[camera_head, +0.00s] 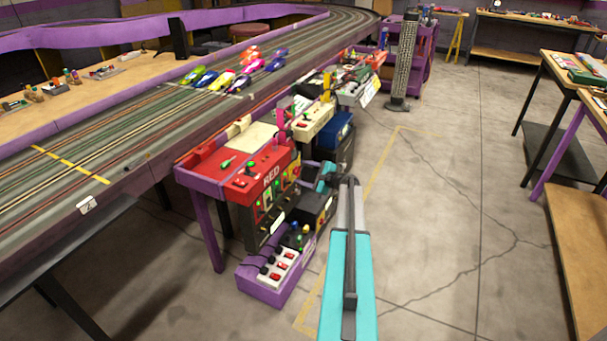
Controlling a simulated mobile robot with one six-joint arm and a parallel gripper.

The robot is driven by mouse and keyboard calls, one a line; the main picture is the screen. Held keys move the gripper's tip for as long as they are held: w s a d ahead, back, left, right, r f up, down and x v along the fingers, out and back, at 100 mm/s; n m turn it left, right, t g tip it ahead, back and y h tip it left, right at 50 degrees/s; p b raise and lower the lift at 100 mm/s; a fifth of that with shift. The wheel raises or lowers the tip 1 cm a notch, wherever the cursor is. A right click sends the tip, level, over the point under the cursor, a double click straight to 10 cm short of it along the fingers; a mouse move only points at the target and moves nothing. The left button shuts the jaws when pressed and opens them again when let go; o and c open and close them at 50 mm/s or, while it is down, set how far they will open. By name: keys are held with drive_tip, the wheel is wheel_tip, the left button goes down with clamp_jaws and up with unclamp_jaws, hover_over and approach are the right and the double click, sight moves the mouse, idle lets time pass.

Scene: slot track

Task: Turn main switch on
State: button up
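A red control station (252,178) marked "RED" stands beside the track, with green and red knobs on top and lit controls on its front face. Below it, a white power strip (278,268) with several red switches and black plugs lies in a low purple tray (262,291). I cannot tell which control is the main switch or how it is set. My teal and grey arm reaches up from the bottom centre. Its teal end, my gripper (325,178), is just right of the red station, above and right of the strip. Its fingers are too small to read.
Dark boxes (313,209) sit close below my gripper. More control boxes, one cream (314,121), line the track edge behind. Toy cars (224,80) stand on the slot track (110,150). The concrete floor (440,230) to the right is open, with wooden tables at the far right.

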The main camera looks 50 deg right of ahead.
drive_tip(key=shift+s, duration=0.1)
drive_tip(key=v, duration=1.3)
drive_tip(key=shift+s, duration=0.3)
drive_tip(key=shift+a+r, duration=0.1)
drive_tip(key=shift+a, duration=0.05)
